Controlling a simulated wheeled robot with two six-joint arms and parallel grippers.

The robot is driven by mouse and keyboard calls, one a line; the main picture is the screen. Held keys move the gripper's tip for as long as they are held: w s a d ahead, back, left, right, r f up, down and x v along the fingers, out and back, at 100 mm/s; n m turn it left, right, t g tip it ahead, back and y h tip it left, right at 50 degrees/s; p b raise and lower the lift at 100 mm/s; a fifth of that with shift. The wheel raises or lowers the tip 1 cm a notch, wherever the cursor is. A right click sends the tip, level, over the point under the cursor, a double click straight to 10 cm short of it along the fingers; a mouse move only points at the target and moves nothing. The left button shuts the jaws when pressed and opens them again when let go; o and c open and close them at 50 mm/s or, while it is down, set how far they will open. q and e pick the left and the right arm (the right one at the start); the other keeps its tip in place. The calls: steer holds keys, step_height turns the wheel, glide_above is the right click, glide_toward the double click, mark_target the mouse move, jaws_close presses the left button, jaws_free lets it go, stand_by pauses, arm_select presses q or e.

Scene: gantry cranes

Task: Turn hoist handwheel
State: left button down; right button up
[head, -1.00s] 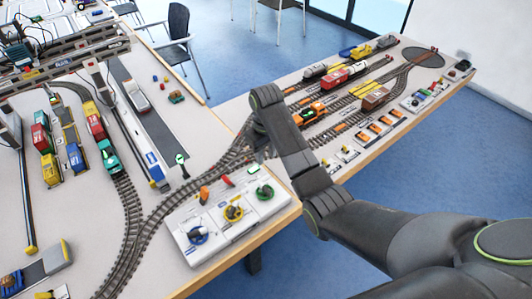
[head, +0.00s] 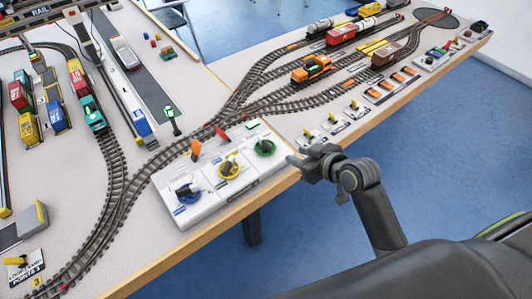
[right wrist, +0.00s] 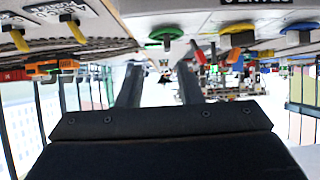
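A white control box (head: 215,190) near the table's front edge carries three handwheels: blue (head: 187,193), yellow (head: 229,170) and green (head: 264,148). Their labels are too small to read, so I cannot tell which is the hoist handwheel. My right gripper (head: 302,160) is just right of the box's right end, nearest the green handwheel and apart from it. In the right wrist view, which looks upside down, its two fingers (right wrist: 159,85) stand apart with nothing between them. The green handwheel (right wrist: 165,34) and yellow handwheel (right wrist: 237,36) show beyond them. My left gripper is out of view.
Orange and red levers (head: 207,142) stand along the box's back edge. Rail tracks (head: 130,185) curve behind and left of it, with an orange locomotive (head: 311,68) and other wagons on the tracks. Small yellow-levered switches (head: 332,124) line the edge to the right.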

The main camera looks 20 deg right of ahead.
mark_target(267, 143)
steer(key=shift+t+y, duration=0.3)
steer(key=shift+t, duration=0.6)
steer(key=x, duration=0.9)
steer(key=a+x, duration=0.1)
steer(key=x, duration=0.4)
steer(key=shift+s+a, duration=0.1)
steer(key=shift+s, duration=0.2)
jaws_close()
